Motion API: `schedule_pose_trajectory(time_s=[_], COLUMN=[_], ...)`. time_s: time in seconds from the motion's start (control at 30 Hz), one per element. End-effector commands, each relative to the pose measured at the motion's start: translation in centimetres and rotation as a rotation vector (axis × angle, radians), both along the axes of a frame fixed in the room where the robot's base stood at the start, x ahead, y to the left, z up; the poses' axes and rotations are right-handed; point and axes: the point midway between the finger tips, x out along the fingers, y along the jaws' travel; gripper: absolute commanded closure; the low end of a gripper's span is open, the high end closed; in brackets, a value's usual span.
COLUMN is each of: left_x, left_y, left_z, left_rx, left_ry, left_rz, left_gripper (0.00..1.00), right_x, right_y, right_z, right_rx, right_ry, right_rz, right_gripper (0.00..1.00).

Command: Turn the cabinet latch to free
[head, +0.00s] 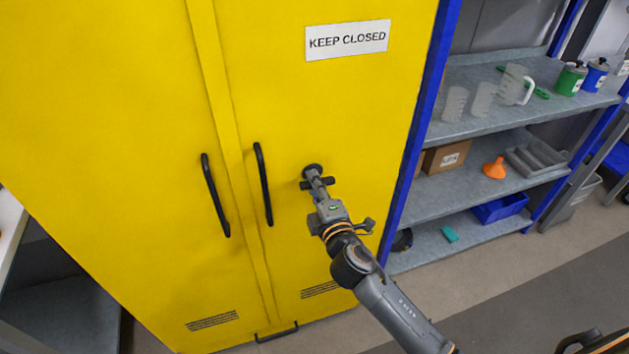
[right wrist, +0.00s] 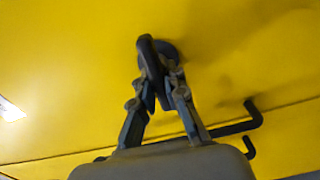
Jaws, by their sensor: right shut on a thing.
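The yellow cabinet (head: 130,130) fills the left and middle of the head view, with its two doors shut. The dark round latch (head: 312,169) sits on the right door, to the right of the door handles. My right gripper (head: 318,184) reaches it from below right. In the right wrist view, the fingers of my right gripper (right wrist: 160,92) are closed around the latch's dark lever (right wrist: 150,60), which stands out from its round base. The fingers partly hide the latch, so its exact angle is hard to tell. My left gripper is not in view.
Two black vertical handles (head: 263,184) (head: 215,195) flank the door seam. A "KEEP CLOSED" sign (head: 347,39) is on the right door. To the right, a blue-framed shelf (head: 480,140) holds jugs, cans, a box and an orange funnel (head: 494,168). Open floor (head: 500,270) lies in front of it.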

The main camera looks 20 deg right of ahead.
Motion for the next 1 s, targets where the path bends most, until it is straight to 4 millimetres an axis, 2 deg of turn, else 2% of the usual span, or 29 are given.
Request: schedule_pose_trajectory(time_s=[0.3, 0.7, 0.73, 0.83, 1.0], left_x=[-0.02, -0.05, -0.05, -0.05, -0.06], left_y=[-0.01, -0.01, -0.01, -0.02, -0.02], left_z=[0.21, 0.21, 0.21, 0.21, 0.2], left_rx=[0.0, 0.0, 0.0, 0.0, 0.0], left_ry=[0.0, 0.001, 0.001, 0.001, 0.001], left_rz=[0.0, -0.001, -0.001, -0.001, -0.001], left_gripper=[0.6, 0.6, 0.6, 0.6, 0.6], right_x=[-0.01, -0.01, -0.01, -0.01, -0.01], right_y=[0.05, 0.04, 0.04, 0.04, 0.02], right_z=[-0.08, -0.12, -0.12, -0.12, -0.1], right_rx=[-0.073, -0.08, -0.08, -0.079, -0.078], right_ry=[-0.002, -0.002, -0.002, -0.002, -0.002], right_rz=[0.001, 0.001, 0.001, 0.001, 0.0], right_gripper=[1.0, 1.0, 0.86, 0.66, 0.64])
